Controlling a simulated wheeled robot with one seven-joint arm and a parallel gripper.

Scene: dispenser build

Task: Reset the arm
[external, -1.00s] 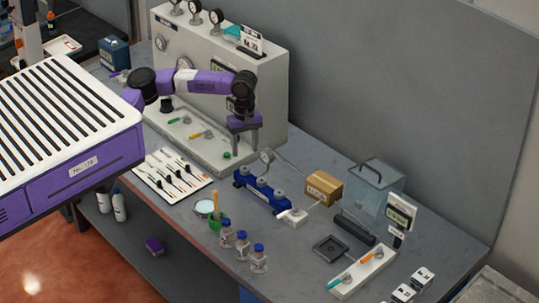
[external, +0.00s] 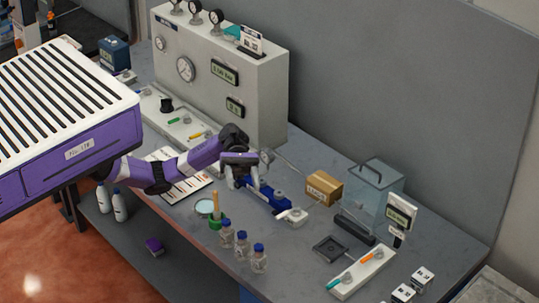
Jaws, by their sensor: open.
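My arm (external: 200,155) is purple and white and reaches in low from the left over the bench. My gripper (external: 251,185) is open, in front of the grey dispenser panel and over the left end of the blue block (external: 270,194). I cannot tell whether its fingers touch the block. Nothing shows between the fingers. The arm covers part of the white sheet (external: 160,156) with tools and the left part of the blue block.
Several blue-capped bottles (external: 242,245) and a green cup (external: 215,221) stand in front of the gripper. A cardboard box (external: 324,187), clear case (external: 373,190), black tray (external: 330,248) and white strip (external: 360,274) lie right. The grey panel (external: 262,95) rises behind.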

